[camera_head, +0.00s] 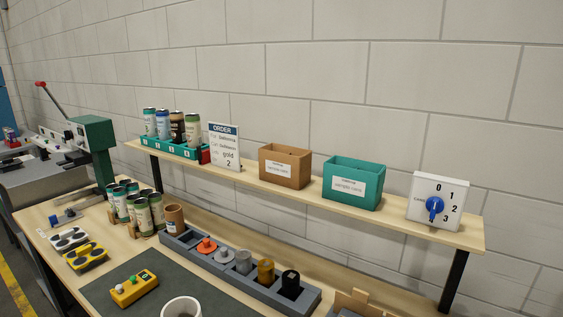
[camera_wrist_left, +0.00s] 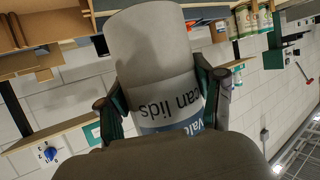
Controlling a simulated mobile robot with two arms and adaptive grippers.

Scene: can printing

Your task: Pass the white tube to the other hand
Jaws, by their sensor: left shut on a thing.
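The white tube (camera_wrist_left: 150,45) fills the middle of the left wrist view. Its printed label, reading "can lids" upside down, and a blue band show near the gripper. My left gripper (camera_wrist_left: 163,95) is shut on the tube, with a dark green finger on each side of it. In the head view, a white round open rim (camera_head: 181,308) shows at the bottom edge and looks like the top of this tube; the rest is cut off. My right gripper is in neither view.
A grey tray (camera_head: 196,262) with several coloured pieces lies behind the dark mat (camera_head: 215,302). A yellow control box (camera_head: 133,288) sits on the mat. A shelf (camera_head: 310,202) carries cans, an order sign, brown and green bins and a dial (camera_head: 436,207).

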